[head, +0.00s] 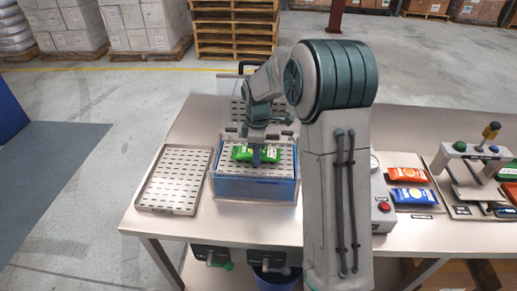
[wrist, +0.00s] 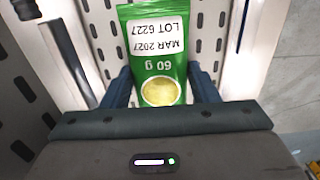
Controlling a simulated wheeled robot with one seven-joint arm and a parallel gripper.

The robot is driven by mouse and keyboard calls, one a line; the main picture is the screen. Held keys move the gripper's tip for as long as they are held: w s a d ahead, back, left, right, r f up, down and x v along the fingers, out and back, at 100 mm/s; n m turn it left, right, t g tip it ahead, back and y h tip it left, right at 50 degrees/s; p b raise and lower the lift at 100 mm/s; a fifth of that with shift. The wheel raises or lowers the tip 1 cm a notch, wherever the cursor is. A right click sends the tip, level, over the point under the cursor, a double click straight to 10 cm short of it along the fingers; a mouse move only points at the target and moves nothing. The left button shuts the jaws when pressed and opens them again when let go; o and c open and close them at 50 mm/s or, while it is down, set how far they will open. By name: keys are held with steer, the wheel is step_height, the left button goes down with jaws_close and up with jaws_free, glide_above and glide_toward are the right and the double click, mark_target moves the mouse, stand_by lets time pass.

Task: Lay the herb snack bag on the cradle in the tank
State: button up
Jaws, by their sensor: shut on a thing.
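The herb snack bag is a green bag (head: 242,154) with a white label reading "MAR 2027 LOT 6227" and "60 g" in the wrist view (wrist: 157,45). My gripper (head: 257,157) is shut on it, with one blue finger at each side in the wrist view (wrist: 161,88). The bag is over the tank (head: 256,188), a clear box with blue lower walls. A slotted metal plate, which looks like the cradle (head: 285,168), lies under the bag. I cannot tell whether the bag touches it.
An empty slotted tray (head: 172,205) lies left of the tank on the steel table (head: 140,222).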

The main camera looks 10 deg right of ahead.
steer(key=o, duration=1)
steer(key=shift+f, duration=0.1)
step_height(320, 180, up, 12)
steer(key=b, duration=0.1)
steer(key=s+f+m+t, duration=0.1)
steer(key=s+m+t, duration=0.2)
steer(key=s+m, duration=1.1)
steer(key=s, duration=1.4)
steer(key=shift+f, duration=0.2)
steer(key=shift+d, duration=0.1)
